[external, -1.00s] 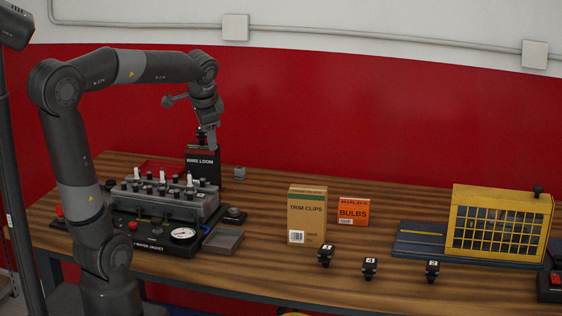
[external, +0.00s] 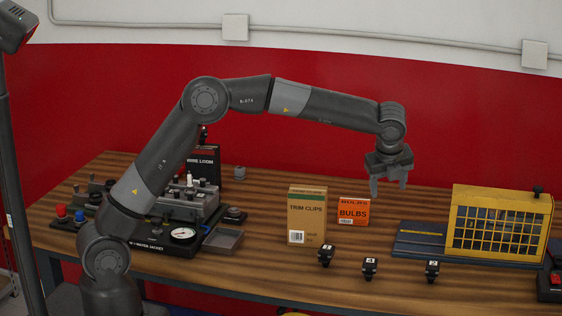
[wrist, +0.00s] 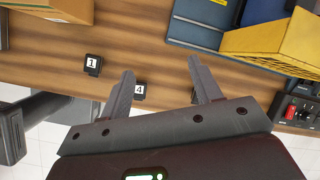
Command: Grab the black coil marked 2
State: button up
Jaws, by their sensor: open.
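Three small black coils with white number labels stand in a row near the table's front edge. The right-hand one (external: 432,271) appears to be marked 2. The middle one is marked 4 (external: 370,268); it also shows in the wrist view (wrist: 140,92). The left one (external: 326,256) reads 1 in the wrist view (wrist: 92,64). The coil marked 2 is mostly or wholly hidden behind a finger in the wrist view. My gripper (external: 388,190) is open and empty, pointing down, well above the table behind the coils; its fingers also show in the wrist view (wrist: 163,70).
A trim clips box (external: 307,216) and an orange bulbs box (external: 353,212) stand behind the coils. A yellow caged unit on a blue base (external: 420,238) stands at right. The engine trainer (external: 165,240) is at left. The wood between coils and blue base is clear.

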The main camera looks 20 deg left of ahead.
aim_at(433, 264)
jog(key=s+d+f+m, duration=0.6)
jog(key=s+d+f, duration=0.35)
jog(key=d, duration=0.35)
jog(key=shift+g, duration=0.3)
jog(key=x, duration=0.6)
jog(key=shift+d+f, duration=0.35)
jog(key=shift+w+x, duration=0.2)
jog(key=shift+x, duration=1.1)
jog(key=shift+w+x, duration=0.25)
jog(key=shift+x, duration=1.1)
jog(key=shift+d+r, duration=0.2)
jog(key=shift+r, duration=0.05)
jog(key=shift+c, duration=0.5)
jog(key=c, duration=1)
